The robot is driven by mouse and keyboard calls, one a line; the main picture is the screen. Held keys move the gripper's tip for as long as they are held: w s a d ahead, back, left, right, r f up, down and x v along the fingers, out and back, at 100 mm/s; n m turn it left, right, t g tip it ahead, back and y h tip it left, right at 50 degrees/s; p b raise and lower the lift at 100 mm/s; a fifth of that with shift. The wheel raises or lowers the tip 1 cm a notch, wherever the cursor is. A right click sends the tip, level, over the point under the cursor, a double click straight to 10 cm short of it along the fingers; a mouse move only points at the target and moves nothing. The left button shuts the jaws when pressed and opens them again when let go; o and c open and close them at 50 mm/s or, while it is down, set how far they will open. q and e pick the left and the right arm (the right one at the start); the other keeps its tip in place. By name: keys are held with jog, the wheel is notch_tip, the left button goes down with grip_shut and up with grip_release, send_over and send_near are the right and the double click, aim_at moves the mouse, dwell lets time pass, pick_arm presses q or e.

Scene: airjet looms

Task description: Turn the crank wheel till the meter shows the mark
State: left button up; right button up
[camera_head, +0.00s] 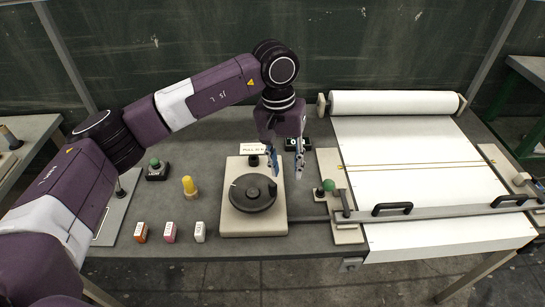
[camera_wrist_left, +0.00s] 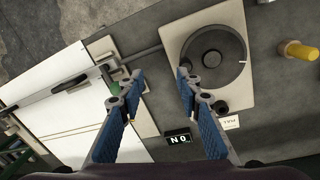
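The crank wheel (camera_head: 253,193) is a dark round disc with a centre hub on a beige base plate (camera_head: 230,226). It also shows in the left wrist view (camera_wrist_left: 213,62). A small dark knob (camera_head: 254,160) stands at the wheel's rear. The meter (camera_head: 304,145) is a small black display behind the base, partly hidden by my gripper; light characters show on it in the left wrist view (camera_wrist_left: 178,138). A white card (camera_head: 252,148) stands behind the knob, its text too small to read. My left gripper (camera_head: 286,174) is open and empty, beside the wheel's rear right. My right gripper is out of view.
A yellow knob (camera_head: 189,187), a green button (camera_head: 154,164) and several small labelled blocks (camera_head: 170,233) are left of the base. A white roll with sheet (camera_head: 393,103), a bar with black handles (camera_head: 393,209) and a green-knobbed lever (camera_head: 329,186) are on the right.

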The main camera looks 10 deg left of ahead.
aim_at(273, 184)
pick_arm(q)
jog(key=a, duration=0.1)
jog(key=a+y, duration=0.1)
jog(key=a+r, duration=0.1)
jog(key=shift+w+a, duration=0.2)
jog(key=shift+w, duration=0.2)
jog(key=shift+a+f, duration=0.1)
jog(key=shift+f, duration=0.1)
notch_tip(273, 184, down, 10)
jog(key=b, duration=0.3)
jog(key=shift+r+b, duration=0.15)
jog(key=shift+b, duration=0.15)
jog(key=shift+r, duration=0.25)
jog(key=shift+f+b, duration=0.1)
jog(key=shift+b, duration=0.25)
grip_shut()
